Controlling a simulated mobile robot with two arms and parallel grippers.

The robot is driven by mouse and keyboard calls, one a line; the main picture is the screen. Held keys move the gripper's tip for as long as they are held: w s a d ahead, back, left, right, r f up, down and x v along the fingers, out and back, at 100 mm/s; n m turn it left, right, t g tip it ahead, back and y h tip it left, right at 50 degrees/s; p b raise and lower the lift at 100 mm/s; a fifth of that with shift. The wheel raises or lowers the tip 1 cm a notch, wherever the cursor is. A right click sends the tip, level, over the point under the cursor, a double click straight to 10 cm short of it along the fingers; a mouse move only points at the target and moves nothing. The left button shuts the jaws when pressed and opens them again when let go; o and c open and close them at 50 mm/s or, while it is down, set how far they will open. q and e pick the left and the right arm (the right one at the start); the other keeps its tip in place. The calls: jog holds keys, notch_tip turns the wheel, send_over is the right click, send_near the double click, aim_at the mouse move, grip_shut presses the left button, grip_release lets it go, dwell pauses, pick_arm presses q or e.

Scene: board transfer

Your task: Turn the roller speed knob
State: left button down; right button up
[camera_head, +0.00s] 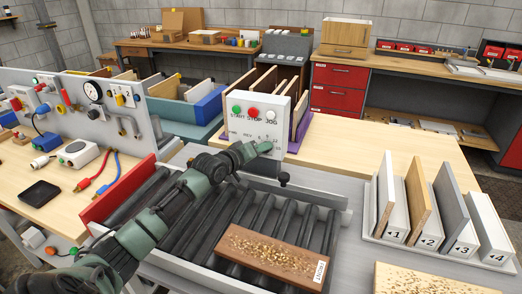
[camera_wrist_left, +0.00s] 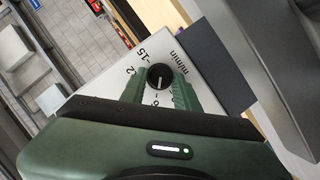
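The roller speed knob (camera_wrist_left: 159,76) is a round black dial with a light pointer mark, on a white panel printed with numbers and "m/min". The panel belongs to the white control box (camera_head: 296,108), which has START, STOP and JOG buttons. In the head view the knob is hidden behind my left gripper (camera_head: 262,147). In the left wrist view my left gripper (camera_wrist_left: 160,84) has one green finger on each side of the knob, very near it. I cannot tell whether both fingers press on it. My right gripper is not in view.
Below is the roller conveyor (camera_head: 200,225) with a speckled brown board (camera_head: 272,254) on it. A rack of numbered boards (camera_head: 440,240) stands at right. A panel with a gauge (camera_head: 92,91) and hoses is at left. The wooden tabletop (camera_head: 355,150) behind the box has clear room.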

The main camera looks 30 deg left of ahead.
pick_arm(q)
jog(key=shift+w+d+r+m+g+y+p, duration=0.15)
jog(key=shift+m+g+y+p, duration=0.15)
jog(key=shift+m+y+p, duration=0.85)
jog(key=shift+s+d+m+g+y+p, duration=0.1)
jog(key=shift+m+g+p, duration=0.2)
jog(key=shift+m+p, duration=1.05)
jog(key=shift+w+d+r+m+g+y+p, duration=0.15)
jog(key=shift+m+g+y+p, duration=0.35)
jog(key=shift+p, duration=1.5)
jog(key=shift+s+f+y, duration=0.1)
jog(key=shift+f+y, duration=0.05)
jog(key=shift+y, duration=0.1)
jog(key=c, duration=1.1)
grip_release()
jog(key=shift+o, duration=0.2)
jog(key=b+v, duration=0.1)
jog(key=v, duration=0.7)
jog(key=shift+f, duration=0.2)
